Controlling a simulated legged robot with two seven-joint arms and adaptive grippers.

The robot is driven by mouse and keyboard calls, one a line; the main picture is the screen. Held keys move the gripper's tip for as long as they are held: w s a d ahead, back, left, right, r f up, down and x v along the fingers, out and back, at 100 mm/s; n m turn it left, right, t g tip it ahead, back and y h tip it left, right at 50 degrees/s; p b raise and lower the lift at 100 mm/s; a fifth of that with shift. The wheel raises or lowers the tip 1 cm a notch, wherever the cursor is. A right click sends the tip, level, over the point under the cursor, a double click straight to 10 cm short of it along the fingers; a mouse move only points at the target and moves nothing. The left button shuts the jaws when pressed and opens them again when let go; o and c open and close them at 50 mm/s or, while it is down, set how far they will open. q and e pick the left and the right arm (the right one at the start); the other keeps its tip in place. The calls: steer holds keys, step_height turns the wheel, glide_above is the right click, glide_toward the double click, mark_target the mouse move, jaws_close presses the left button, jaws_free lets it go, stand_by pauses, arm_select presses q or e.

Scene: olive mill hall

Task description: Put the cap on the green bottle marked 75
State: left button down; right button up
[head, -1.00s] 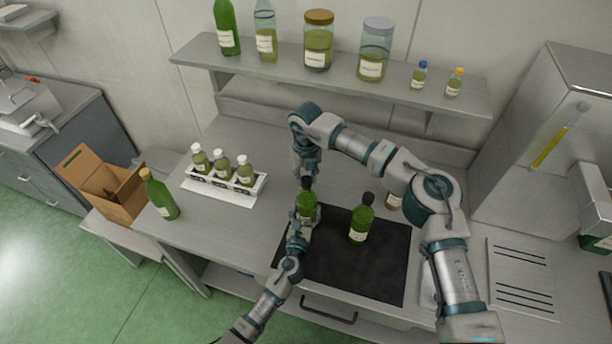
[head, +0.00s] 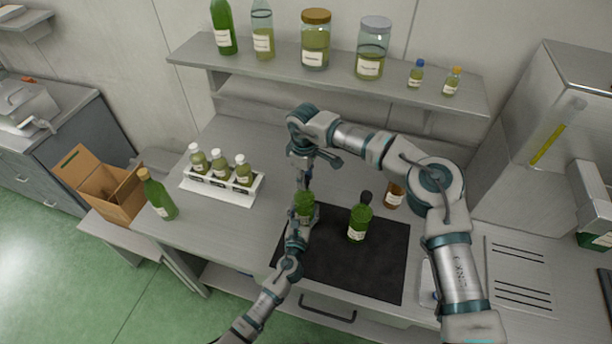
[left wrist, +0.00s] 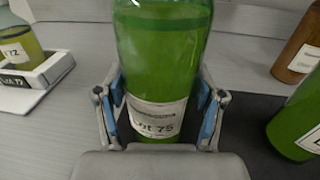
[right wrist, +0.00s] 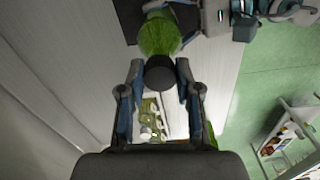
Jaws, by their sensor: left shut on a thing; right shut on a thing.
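The green bottle marked 75 (left wrist: 165,60) stands upright on the dark mat, its "Lot 75" label facing my left wrist camera. My left gripper (head: 300,222) is shut around its lower body; the bottle also shows in the head view (head: 304,207). My right gripper (head: 304,178) is above the bottle and shut on the black cap (right wrist: 160,74). In the right wrist view the cap sits between the fingertips, with the green bottle (right wrist: 158,36) just beyond it. The cap is in line with the bottle's neck. I cannot tell whether it is seated on the rim.
Another green bottle (head: 359,222) with a black top stands on the dark mat (head: 330,270), right of the held one. A brown bottle (head: 394,196) is behind it. A white rack (head: 222,189) holds three small bottles. A green bottle (head: 159,196) stands near the left edge.

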arm_select(q)
steer(key=shift+s+f, duration=0.1)
steer(key=shift+f, duration=0.05)
arm_select(e)
steer(key=shift+w+m, duration=0.1)
steer(key=shift+m, duration=0.7)
steer(key=shift+d, duration=0.1)
steer(key=o, duration=0.7)
steer(key=shift+o, duration=0.2)
steer(key=shift+r, duration=2.3)
steer(key=shift+c, duration=0.4)
